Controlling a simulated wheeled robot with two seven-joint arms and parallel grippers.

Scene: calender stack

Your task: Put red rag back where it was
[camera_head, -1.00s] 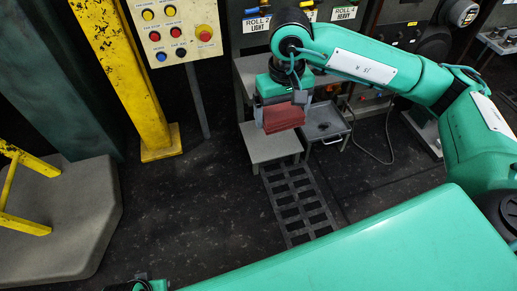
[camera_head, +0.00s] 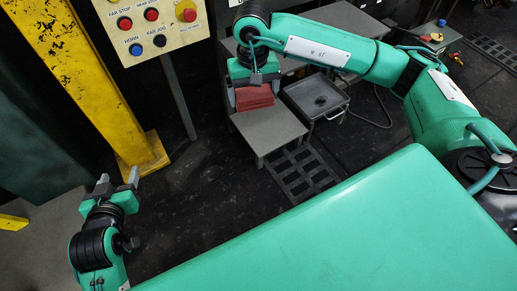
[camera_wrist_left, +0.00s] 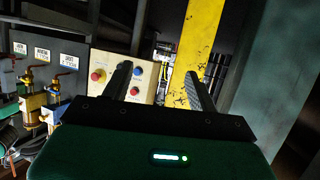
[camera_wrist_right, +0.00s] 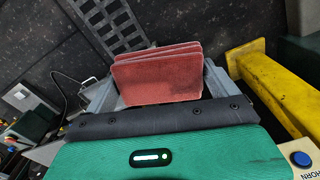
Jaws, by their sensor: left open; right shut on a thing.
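The red rag (camera_head: 254,98) is a folded, layered red cloth. My right gripper (camera_head: 254,90) is shut on it and holds it at the far edge of a grey step-like stand (camera_head: 268,130). In the right wrist view the rag (camera_wrist_right: 158,80) sits between the fingers, its layers edge-on. I cannot tell whether the rag touches the stand. My left gripper (camera_head: 116,186) is open and empty at the lower left, far from the rag. In the left wrist view its two fingers (camera_wrist_left: 158,85) are apart with nothing between them.
A grey tray (camera_head: 318,97) stands right of the stand. A yellow post (camera_head: 85,70) and a button panel (camera_head: 155,25) on a pole are at the left. A slotted floor grate (camera_head: 302,172) lies in front. The dark floor at centre left is clear.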

